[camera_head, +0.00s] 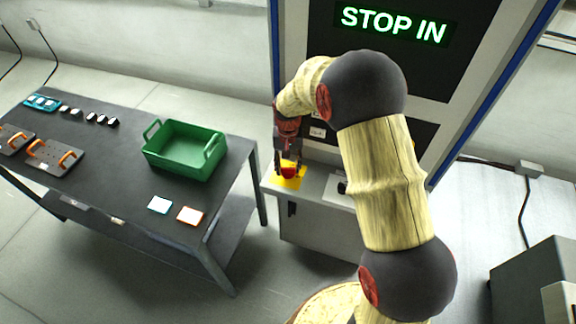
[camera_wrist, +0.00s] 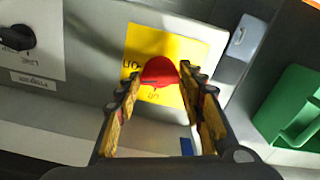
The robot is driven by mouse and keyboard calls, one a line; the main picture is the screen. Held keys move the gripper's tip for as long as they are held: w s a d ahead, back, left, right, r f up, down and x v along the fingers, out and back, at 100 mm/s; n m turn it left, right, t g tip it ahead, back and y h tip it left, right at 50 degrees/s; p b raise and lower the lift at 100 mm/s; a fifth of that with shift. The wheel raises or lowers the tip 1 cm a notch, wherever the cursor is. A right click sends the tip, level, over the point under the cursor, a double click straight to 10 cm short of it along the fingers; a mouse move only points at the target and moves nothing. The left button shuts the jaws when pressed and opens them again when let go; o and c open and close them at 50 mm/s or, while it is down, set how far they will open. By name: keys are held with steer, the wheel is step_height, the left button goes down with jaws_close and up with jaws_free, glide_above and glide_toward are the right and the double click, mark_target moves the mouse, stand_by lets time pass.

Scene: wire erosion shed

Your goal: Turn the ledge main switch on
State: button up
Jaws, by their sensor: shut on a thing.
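The ledge main switch is a red knob (camera_head: 288,171) on a yellow plate (camera_head: 298,183) at the left end of the machine's ledge (camera_head: 311,184). In the wrist view the red knob (camera_wrist: 158,71) sits between my two fingers, with dark lettering on the yellow plate (camera_wrist: 196,45) around it. My gripper (camera_head: 288,162) reaches down onto the knob and is shut on it; it also shows in the wrist view (camera_wrist: 160,80). The fingers hide the knob's sides and part of the lettering.
A black knob (camera_wrist: 16,38) on a pale labelled plate is along the same ledge. A lit screen (camera_head: 393,24) reads "STOP IN". A dark table (camera_head: 115,165) at left carries a green bin (camera_head: 184,150), orange-handled plates (camera_head: 55,156) and small blocks. Floor shows between table and machine.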

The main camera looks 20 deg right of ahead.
mark_target(288, 168)
steer(key=shift+m, duration=1.6)
steer(key=o, duration=1.1)
steer(key=shift+o, duration=0.4)
steer(key=shift+r, duration=0.1)
step_height(288, 168, up, 12)
